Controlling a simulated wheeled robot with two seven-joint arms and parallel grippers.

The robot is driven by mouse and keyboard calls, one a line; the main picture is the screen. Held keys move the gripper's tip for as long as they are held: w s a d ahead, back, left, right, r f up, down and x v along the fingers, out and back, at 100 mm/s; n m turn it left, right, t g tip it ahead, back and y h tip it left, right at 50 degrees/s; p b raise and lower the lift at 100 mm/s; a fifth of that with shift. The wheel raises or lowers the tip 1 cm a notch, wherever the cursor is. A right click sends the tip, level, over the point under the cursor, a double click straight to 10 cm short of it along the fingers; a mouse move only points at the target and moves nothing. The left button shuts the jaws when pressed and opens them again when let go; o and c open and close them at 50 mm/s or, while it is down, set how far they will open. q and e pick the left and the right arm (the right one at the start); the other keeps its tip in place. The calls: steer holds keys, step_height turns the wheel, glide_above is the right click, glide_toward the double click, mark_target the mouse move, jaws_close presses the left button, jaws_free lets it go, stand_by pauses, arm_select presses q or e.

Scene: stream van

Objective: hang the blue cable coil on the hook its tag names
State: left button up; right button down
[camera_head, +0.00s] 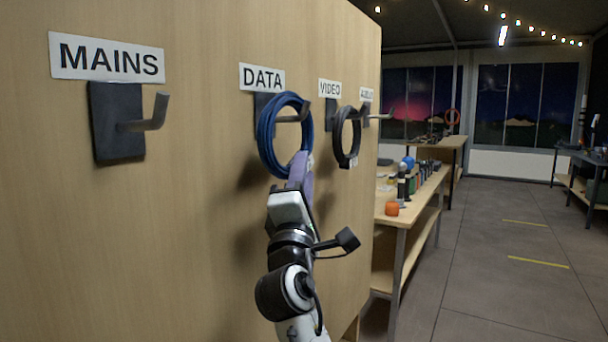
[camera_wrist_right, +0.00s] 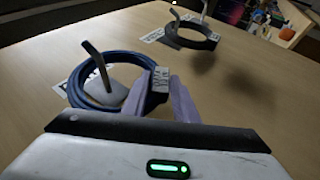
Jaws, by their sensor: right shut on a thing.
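The blue cable coil (camera_head: 266,148) is at the hook (camera_head: 290,118) under the DATA sign (camera_head: 262,77). My right gripper (camera_head: 300,165) is shut on the coil's lower edge, beside its small pale tag. In the right wrist view, the right gripper (camera_wrist_right: 166,95) has its fingers around the tag block (camera_wrist_right: 160,80) on the blue coil (camera_wrist_right: 76,92). The tag's writing is sideways and too small to read surely. There the upturned hook (camera_wrist_right: 97,68) stands inside the ring's opening. Whether the coil's weight rests on the hook cannot be told. My left gripper is out of view.
The MAINS hook (camera_head: 145,119) at left is empty. A black coil (camera_head: 340,137) hangs by the VIDEO sign (camera_head: 330,88), close right of the blue coil. Another hook and sign are farther along. A bench (camera_head: 400,212) with small items stands beyond the panel; open floor lies at right.

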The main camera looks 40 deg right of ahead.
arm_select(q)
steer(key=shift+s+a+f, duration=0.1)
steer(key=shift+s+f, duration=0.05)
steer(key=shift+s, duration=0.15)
arm_select(e)
steer(key=c, duration=1.3)
jaws_free()
steer(key=shift+c, duration=0.2)
steer(key=b+v, duration=0.2)
steer(key=v, duration=0.8)
arm_select(q)
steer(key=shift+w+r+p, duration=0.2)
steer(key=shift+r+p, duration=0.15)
steer(key=shift+p, duration=0.7)
arm_select(e)
steer(key=s+d, duration=0.3)
steer(key=s, duration=0.4)
steer(key=shift+s, duration=0.35)
